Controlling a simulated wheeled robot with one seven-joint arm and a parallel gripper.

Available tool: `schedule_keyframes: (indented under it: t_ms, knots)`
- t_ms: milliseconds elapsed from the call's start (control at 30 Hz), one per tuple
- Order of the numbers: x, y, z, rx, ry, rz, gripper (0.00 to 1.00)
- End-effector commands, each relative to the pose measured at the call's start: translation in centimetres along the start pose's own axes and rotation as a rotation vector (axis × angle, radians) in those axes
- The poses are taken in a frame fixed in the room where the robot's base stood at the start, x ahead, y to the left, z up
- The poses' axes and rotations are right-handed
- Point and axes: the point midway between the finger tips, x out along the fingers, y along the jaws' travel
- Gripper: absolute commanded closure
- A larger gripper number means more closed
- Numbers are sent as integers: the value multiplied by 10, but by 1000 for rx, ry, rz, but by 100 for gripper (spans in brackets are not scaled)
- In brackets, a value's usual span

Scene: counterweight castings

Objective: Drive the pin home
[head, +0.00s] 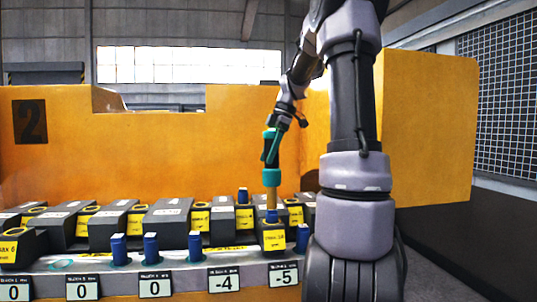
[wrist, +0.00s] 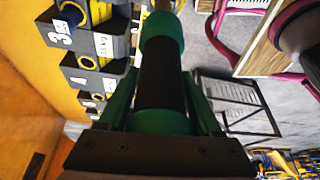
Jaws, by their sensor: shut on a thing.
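My gripper (head: 270,138) is shut on an upright black tool with teal collars and a tan lower end (head: 271,177). In the wrist view, the green fingers of my gripper (wrist: 160,98) flank the tool's black barrel (wrist: 162,75). The tan end is right over a blue pin (head: 272,215) at a dark casting with a yellow front label (head: 273,238). I cannot tell whether tool and pin touch. Another blue pin (head: 243,196) stands up in the casting row behind. The wrist view does not show the pin beneath the tool.
Blue pins (head: 118,249), (head: 151,247), (head: 195,245) and (head: 302,237) stand along the front rail above number plates. The plates read 0, 0, 0, -4 and -5. Dark castings (head: 165,221) fill the row behind. A yellow-orange body (head: 150,150) rises behind them.

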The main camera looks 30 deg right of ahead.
Motion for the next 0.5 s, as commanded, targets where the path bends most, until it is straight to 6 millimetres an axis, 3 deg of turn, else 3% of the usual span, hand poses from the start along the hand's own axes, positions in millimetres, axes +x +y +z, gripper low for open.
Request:
schedule_keyframes:
  t_ms: [500]
  knots:
    - [6, -3, 2, -1, -1, 2, 100]
